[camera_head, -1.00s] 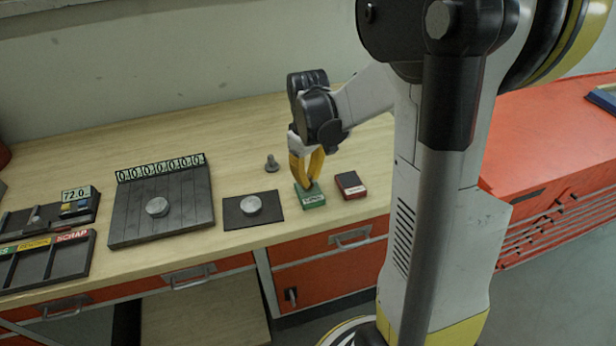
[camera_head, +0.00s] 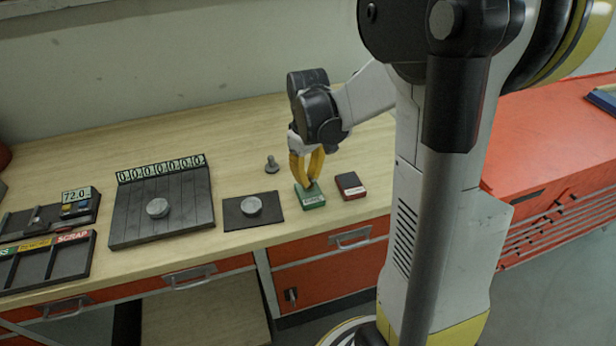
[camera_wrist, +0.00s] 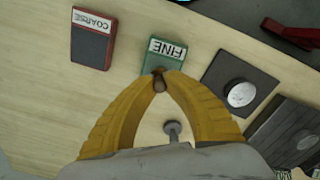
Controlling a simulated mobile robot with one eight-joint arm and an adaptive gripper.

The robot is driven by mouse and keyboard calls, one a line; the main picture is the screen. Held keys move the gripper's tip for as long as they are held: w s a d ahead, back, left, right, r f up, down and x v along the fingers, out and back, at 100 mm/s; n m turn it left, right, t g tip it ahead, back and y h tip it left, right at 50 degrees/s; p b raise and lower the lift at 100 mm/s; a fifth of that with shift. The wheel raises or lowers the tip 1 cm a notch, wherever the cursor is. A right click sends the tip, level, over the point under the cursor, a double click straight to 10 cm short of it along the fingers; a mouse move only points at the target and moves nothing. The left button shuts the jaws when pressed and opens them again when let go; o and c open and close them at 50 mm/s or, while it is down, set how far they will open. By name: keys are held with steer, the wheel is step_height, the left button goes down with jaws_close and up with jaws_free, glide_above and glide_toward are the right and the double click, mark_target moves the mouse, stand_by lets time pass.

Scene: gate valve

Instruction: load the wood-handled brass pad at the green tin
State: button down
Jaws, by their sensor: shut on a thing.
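The green tin (camera_head: 309,197) stands near the front edge of the workbench; in the wrist view the tin (camera_wrist: 165,48) bears a label reading FINE. My gripper (camera_head: 309,182), with yellow fingers, points down over the green tin. In the wrist view my gripper (camera_wrist: 160,76) is shut on a small brown wooden handle (camera_wrist: 159,84), at the near edge of the tin. The brass pad below the handle is hidden, so I cannot tell whether it touches the tin's surface.
A red tin (camera_head: 350,185), labelled COARSE in the wrist view, stands just right of the green one. A grey stemmed part (camera_head: 272,164) stands behind. To the left are a dark mat with a metal disc (camera_head: 251,205), a grooved plate (camera_head: 160,205) and a sorting tray (camera_head: 45,262).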

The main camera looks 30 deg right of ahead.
mark_target(308, 176)
steer(key=shift+r+p, duration=2.2)
steer(key=shift+r, duration=1.05)
steer(key=shift+f, duration=0.1)
